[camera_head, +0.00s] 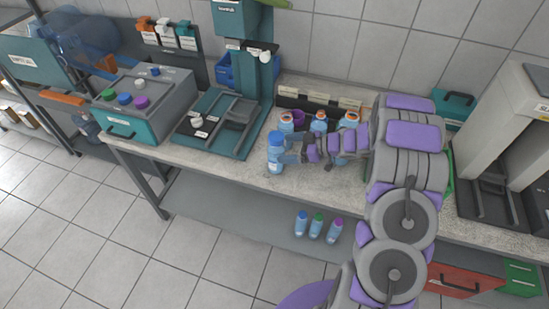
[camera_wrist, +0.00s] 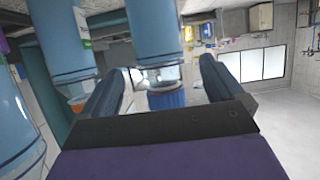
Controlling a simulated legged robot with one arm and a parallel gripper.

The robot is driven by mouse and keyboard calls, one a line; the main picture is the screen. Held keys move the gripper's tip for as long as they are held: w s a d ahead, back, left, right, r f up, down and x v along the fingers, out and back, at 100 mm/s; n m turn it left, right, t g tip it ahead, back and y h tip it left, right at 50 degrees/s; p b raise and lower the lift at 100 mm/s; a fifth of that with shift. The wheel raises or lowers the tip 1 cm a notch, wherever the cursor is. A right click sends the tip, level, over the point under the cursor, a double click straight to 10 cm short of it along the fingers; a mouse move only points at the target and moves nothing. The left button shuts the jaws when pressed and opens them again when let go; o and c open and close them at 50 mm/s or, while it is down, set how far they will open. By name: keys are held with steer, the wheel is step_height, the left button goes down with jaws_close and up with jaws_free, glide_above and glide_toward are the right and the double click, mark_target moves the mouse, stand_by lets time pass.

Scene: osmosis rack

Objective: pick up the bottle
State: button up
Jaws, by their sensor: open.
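A clear blue bottle with a blue cap (camera_head: 275,154) stands upright near the front edge of the bench in the head view. My gripper (camera_head: 287,153) is right beside it, coming from the right, with its jaws open. In the wrist view, which is upside down, the bottle (camera_wrist: 155,35) shows between the two spread fingers of my gripper (camera_wrist: 160,72), its blue cap lowest in the picture. I cannot tell whether a finger touches it.
Several similar bottles with orange-and-white caps (camera_head: 319,122) stand just behind, close to my gripper. A teal-and-grey stand (camera_head: 215,140) and a box with coloured knobs (camera_head: 145,105) are to the left. Three small bottles (camera_head: 316,225) stand on the lower shelf (camera_head: 230,215).

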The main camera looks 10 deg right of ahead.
mark_target(276, 149)
steer(key=shift+w+a+f, duration=0.15)
steer(key=shift+a, duration=0.15)
steer(key=b+x, duration=0.2)
steer(key=x, duration=0.1)
steer(key=shift+w+a+f, duration=0.2)
steer(key=shift+f, duration=0.1)
steer(key=shift+w+a, duration=0.15)
steer(key=shift+a, duration=0.55)
steer(key=shift+d, duration=0.6)
steer(key=c, duration=0.6)
steer(key=shift+a, duration=0.4)
steer(key=c, duration=0.6)
steer(key=shift+c, duration=0.5)
steer(key=shift+d, duration=0.15)
